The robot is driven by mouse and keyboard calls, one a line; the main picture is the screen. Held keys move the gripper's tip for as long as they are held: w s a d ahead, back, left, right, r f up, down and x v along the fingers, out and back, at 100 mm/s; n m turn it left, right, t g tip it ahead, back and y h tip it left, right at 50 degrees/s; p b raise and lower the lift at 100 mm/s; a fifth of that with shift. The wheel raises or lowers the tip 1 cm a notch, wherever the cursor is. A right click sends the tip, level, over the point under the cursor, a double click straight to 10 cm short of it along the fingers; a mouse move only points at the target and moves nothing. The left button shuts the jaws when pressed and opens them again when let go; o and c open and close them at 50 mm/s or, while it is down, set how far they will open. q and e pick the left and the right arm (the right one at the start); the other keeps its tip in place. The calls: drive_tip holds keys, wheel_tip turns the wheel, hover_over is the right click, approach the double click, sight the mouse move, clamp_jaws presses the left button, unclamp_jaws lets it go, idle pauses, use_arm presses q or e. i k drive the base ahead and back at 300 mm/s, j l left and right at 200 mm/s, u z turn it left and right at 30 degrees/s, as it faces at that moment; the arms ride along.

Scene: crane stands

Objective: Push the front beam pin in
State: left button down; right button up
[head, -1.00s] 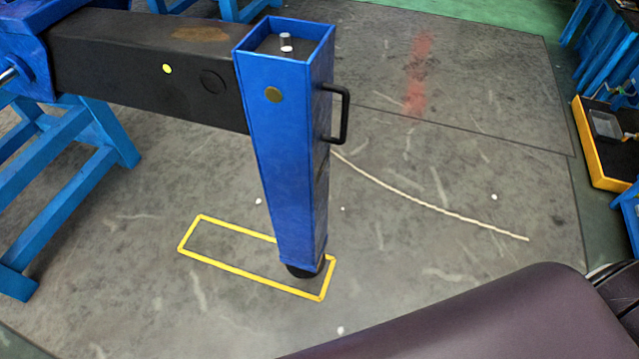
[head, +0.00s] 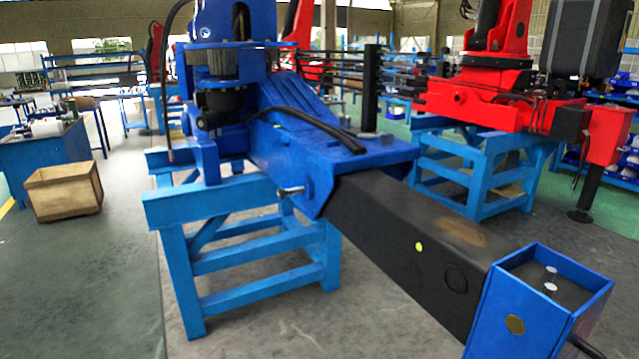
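A blue crane on a blue stand has a black beam (head: 400,245) reaching out of its blue housing (head: 335,160) toward the lower right. A metal pin (head: 291,191) sticks out sideways to the left from the housing near where the beam comes out. Its shaft stands proud of the blue side face. The beam ends in a blue square leg (head: 510,320) with a small pale pin top inside its open upper end. The leg's lower part is cut off by the picture edge. Neither of my grippers is in view.
The blue stand (head: 250,265) is below the housing. A wooden crate (head: 64,190) sits on the floor at left, by a blue workbench (head: 45,150). A red crane (head: 490,105) stands on another blue stand at right. The floor in the left foreground is clear.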

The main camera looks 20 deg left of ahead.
sight(281, 194)
drive_tip(key=u, duration=1.1)
